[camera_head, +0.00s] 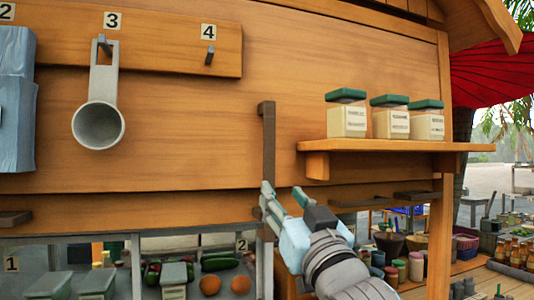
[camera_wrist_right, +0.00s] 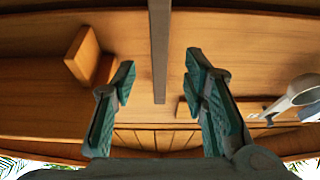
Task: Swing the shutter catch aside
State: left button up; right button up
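The shutter catch looks to be the dark upright bar (camera_head: 268,150) on the wooden wall, with a short block at its top. It hangs close to vertical, and its lower part passes behind my right gripper (camera_head: 284,193). In the right wrist view the bar (camera_wrist_right: 160,50) runs down between the two teal fingers of my right gripper (camera_wrist_right: 161,68). The fingers are apart, with a visible gap on each side of the bar. I cannot tell whether the fingertips reach past the bar in depth. My left gripper is not in view.
A shelf (camera_head: 390,146) with lidded jars (camera_head: 390,117) juts out right of the bar. A grey scoop (camera_head: 98,121) hangs from a peg at left. Below the wall is a display case with vegetables (camera_head: 219,262). A dark ledge piece (camera_head: 362,202) sits right of my gripper.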

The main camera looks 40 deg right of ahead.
aim_at(270, 174)
jog(key=w+r+p, duration=0.1)
jog(key=w+d+r+p, duration=0.1)
jog(key=w+r+p, duration=0.1)
jog(key=shift+w+d, duration=0.1)
jog(key=shift+d, duration=0.05)
jog(key=x, duration=0.3)
jog(key=f+x, duration=0.1)
jog(key=x, duration=0.1)
jog(key=shift+w+r+p, duration=0.1)
jog(key=shift+w+p, duration=0.25)
jog(key=shift+w, duration=0.05)
jog(key=shift+s, duration=0.2)
jog(key=shift+c, duration=1.3)
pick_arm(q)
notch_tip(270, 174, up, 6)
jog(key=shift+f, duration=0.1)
pick_arm(e)
grip_shut()
